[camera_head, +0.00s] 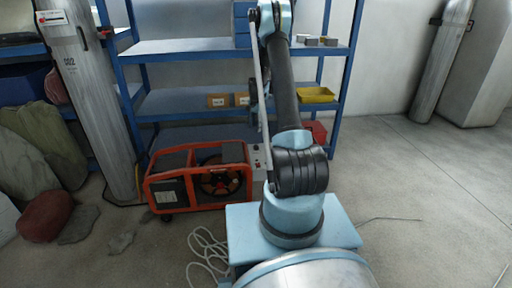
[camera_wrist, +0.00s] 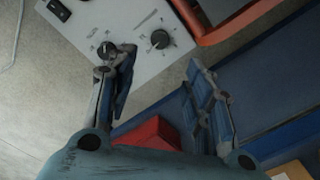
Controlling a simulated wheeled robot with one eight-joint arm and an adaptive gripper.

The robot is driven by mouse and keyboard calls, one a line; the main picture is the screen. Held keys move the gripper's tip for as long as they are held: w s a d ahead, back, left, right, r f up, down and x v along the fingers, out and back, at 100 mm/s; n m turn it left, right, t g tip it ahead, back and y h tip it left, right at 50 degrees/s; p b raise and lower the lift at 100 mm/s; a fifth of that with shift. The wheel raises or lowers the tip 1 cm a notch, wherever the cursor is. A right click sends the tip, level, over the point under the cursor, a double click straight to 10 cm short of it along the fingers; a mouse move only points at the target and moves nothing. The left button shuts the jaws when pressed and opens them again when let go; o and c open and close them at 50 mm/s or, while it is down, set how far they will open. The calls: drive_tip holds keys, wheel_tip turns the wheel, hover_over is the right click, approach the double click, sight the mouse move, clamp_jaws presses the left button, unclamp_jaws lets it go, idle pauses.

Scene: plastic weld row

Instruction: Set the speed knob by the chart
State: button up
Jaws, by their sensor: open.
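In the wrist view a pale control panel (camera_wrist: 128,38) lies at the top, tilted, with two dark round knobs and printed marks around them. One knob (camera_wrist: 160,39) is fully clear. The other knob (camera_wrist: 107,50) is beside the tip of my left finger, which partly overlaps it; I cannot tell whether they touch. The labels are too small to read, so I cannot tell which is the speed knob. My gripper (camera_wrist: 158,82) is open and empty, fingers wide apart. In the head view the panel's box (camera_head: 257,161) is mostly hidden behind my arm. No readable chart shows.
An orange-framed machine (camera_head: 200,176) stands left of the box. Blue shelving (camera_head: 180,103) is behind, with a yellow bin (camera_head: 316,95). A red object (camera_wrist: 152,133) shows between my fingers. A dark rocker switch (camera_wrist: 58,10) is on the panel. Floor at right (camera_head: 420,180) is clear.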

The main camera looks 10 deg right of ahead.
sight(256, 146)
wheel_tip(256, 146, down, 14)
drive_tip(key=shift+r, duration=0.1)
idle(0.5)
drive_tip(key=c, duration=1)
